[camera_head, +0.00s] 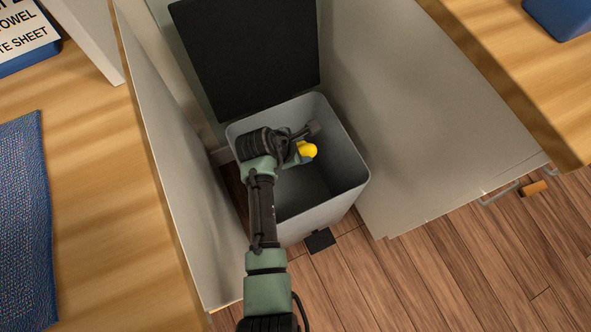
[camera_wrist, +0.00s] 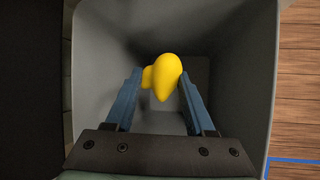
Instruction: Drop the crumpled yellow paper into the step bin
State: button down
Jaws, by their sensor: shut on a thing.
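The step bin (camera_head: 345,172) is a grey open-topped bin with its black lid (camera_head: 245,55) raised at the back. A black pedal (camera_head: 320,240) shows at its front foot. My gripper (camera_head: 306,142) is over the bin's opening. It is shut on the crumpled yellow paper (camera_head: 308,150), which looks like a smooth, lumpy yellow piece. In the wrist view the yellow paper (camera_wrist: 165,77) is between my two blue fingers, with the bin's grey inner walls (camera_wrist: 240,70) around it. The bin's floor is dark and partly hidden by my gripper and the paper.
The bin stands between two pale panels, left (camera_head: 185,170) and right (camera_head: 410,110). Wooden counters lie on both sides, with a blue woven mat (camera_head: 25,215) at left and a blue object (camera_head: 562,15) at top right. Wooden floor (camera_head: 460,270) is clear at lower right.

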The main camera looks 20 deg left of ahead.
jog(key=shift+c, duration=0.9)
grip_release()
jog(key=p+v, duration=0.5)
jog(key=v, duration=0.7)
